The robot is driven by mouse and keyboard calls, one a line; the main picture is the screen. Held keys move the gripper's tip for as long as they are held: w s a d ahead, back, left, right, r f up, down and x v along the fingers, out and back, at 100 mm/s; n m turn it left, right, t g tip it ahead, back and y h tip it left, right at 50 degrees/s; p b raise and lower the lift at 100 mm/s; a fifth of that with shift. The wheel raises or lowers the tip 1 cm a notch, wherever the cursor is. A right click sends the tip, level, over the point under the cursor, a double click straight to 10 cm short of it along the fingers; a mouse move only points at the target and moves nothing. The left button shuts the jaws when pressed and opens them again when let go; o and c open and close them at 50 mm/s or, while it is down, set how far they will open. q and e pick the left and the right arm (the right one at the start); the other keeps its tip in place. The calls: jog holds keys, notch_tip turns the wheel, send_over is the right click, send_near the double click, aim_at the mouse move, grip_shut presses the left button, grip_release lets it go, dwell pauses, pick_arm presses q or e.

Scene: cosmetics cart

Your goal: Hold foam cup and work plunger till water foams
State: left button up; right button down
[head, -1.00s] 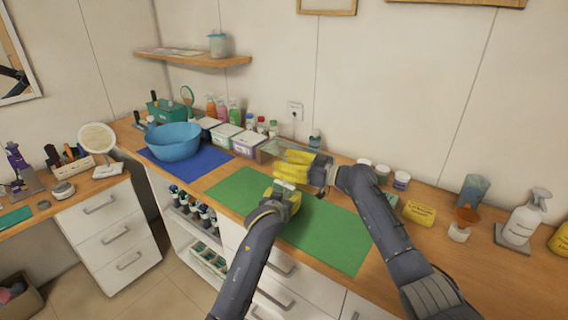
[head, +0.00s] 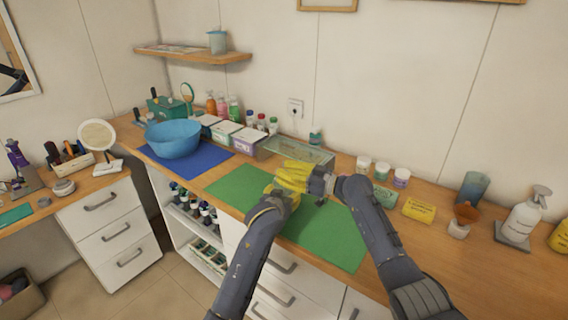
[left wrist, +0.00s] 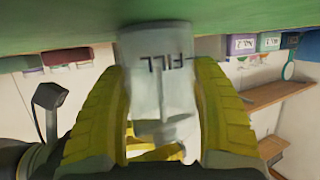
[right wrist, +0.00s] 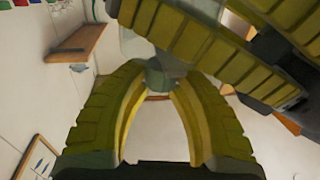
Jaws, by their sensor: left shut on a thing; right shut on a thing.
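The clear foam cup (left wrist: 160,90) stands at the green mat in the left wrist view, with a fill mark on its wall. My left gripper (head: 270,203) is shut around the cup, one yellow finger on each side. A pale plunger rod and disc (left wrist: 156,130) show at the cup. I cannot tell whether there is foam inside.
The green mat (head: 335,235) lies under the grippers. A clear tray (head: 315,153) is just behind them. The blue bowl (head: 173,138) on its blue mat and lidded boxes (head: 246,143) are left.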

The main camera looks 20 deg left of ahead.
jog(key=shift+f, duration=0.25)
jog(key=c, duration=1.1)
grip_release()
jog(key=shift+d, duration=0.1)
jog(key=s+d, duration=0.1)
jog(key=d, duration=1)
jog(key=shift+s+d, duration=0.35)
jog(key=shift+s, duration=0.05)
